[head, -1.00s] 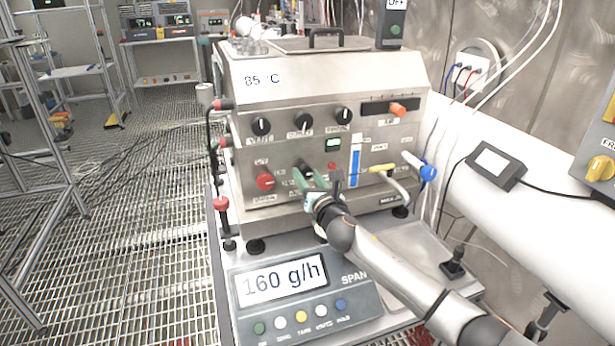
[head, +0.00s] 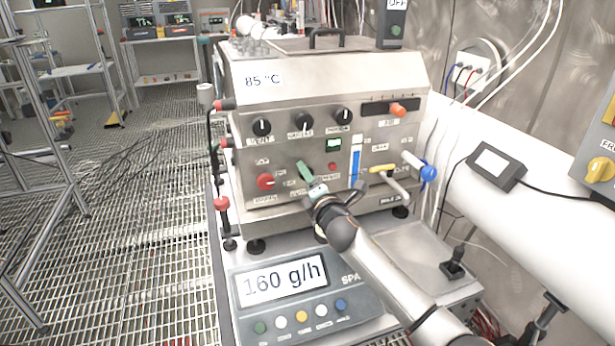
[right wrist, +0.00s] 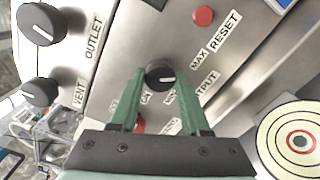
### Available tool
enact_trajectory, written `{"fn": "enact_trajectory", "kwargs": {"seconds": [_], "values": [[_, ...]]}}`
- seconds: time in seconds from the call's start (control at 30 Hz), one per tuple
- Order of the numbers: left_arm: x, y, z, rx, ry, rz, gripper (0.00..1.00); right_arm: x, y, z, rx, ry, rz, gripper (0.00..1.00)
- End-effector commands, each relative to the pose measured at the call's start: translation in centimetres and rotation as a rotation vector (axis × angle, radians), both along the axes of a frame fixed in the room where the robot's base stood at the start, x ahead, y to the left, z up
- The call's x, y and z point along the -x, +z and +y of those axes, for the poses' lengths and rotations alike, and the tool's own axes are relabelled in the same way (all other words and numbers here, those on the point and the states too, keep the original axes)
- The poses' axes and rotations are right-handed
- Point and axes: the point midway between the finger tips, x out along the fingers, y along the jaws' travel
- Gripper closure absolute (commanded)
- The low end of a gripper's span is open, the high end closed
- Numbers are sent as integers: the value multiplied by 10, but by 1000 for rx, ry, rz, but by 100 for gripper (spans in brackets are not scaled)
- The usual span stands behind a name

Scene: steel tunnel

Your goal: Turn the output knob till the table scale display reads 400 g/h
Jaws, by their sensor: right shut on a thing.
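The output knob (right wrist: 158,73) is a small black knob with a white pointer line, between the green fingers of my right gripper (right wrist: 161,83) in the right wrist view. Its label there is partly hidden, with "TPUT" readable, and MAX and MIN marks beside it. My right gripper (head: 311,182) is shut on the knob at the front panel of the steel machine (head: 350,85); in the head view it hides the knob. The table scale display (head: 283,280) reads 160 g/h. My left gripper is not in view.
Close to the gripper are a red reset button (right wrist: 203,15), a red knob (head: 265,181) and a yellow-handled valve (head: 382,168). Grating floor lies open at left.

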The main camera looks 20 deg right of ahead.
Motion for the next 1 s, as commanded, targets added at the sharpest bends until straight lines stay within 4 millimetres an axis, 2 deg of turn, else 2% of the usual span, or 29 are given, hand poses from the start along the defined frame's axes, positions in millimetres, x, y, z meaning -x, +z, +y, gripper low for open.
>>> {"fn": "enact_trajectory", "kwargs": {"seconds": [0.7,1.0], "values": [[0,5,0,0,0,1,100,0,1,1,-683,0,26,100],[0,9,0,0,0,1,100,0,1,1,-919,0,34,100]]}}
